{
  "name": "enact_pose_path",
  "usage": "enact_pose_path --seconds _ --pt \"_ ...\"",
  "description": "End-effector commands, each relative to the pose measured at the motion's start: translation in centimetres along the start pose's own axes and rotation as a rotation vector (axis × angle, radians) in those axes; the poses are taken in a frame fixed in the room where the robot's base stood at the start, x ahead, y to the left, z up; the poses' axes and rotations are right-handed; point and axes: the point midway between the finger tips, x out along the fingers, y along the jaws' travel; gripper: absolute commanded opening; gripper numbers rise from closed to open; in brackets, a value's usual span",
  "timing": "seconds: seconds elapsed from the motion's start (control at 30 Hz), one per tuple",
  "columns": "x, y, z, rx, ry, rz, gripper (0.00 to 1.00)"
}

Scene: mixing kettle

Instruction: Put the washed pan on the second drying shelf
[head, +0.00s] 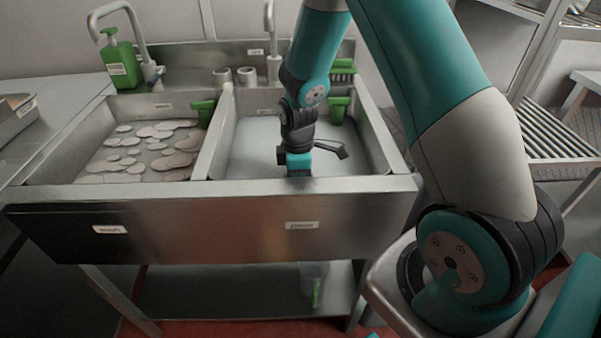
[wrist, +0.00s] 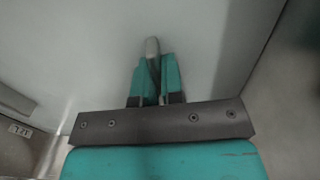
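My gripper (head: 299,172) points down into the right basin, labelled rinse, near its front wall. In the wrist view the two teal fingers (wrist: 154,82) are close together on a narrow grey handle-like piece (wrist: 152,46), whose rounded end sticks out past the fingertips. It looks like the pan's handle. The body of the pan cannot be made out in either view. A slatted metal rack (head: 553,135) stands at the right; which shelf is the second drying shelf cannot be told, as my arm hides part of that side.
The left basin, labelled wash, holds cloudy water with pale foam patches (head: 150,150). A divider (head: 215,135) parts the basins. A jug (head: 313,285) is on the undershelf.

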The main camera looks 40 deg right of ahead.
Motion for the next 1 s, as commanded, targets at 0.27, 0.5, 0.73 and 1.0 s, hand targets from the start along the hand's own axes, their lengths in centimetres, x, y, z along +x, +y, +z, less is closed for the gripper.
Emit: enact_pose_path --seconds 0.27,0.5,0.73,1.0 --pt "-0.9 0.1 0.0 0.000 0.001 0.003 0.00" --pt "-3.5 0.1 0.0 0.000 0.001 0.004 0.00" --pt "-5.7 0.1 0.0 0.000 0.001 0.003 0.00" --pt "-8.4 0.1 0.0 0.000 0.001 0.002 0.00"
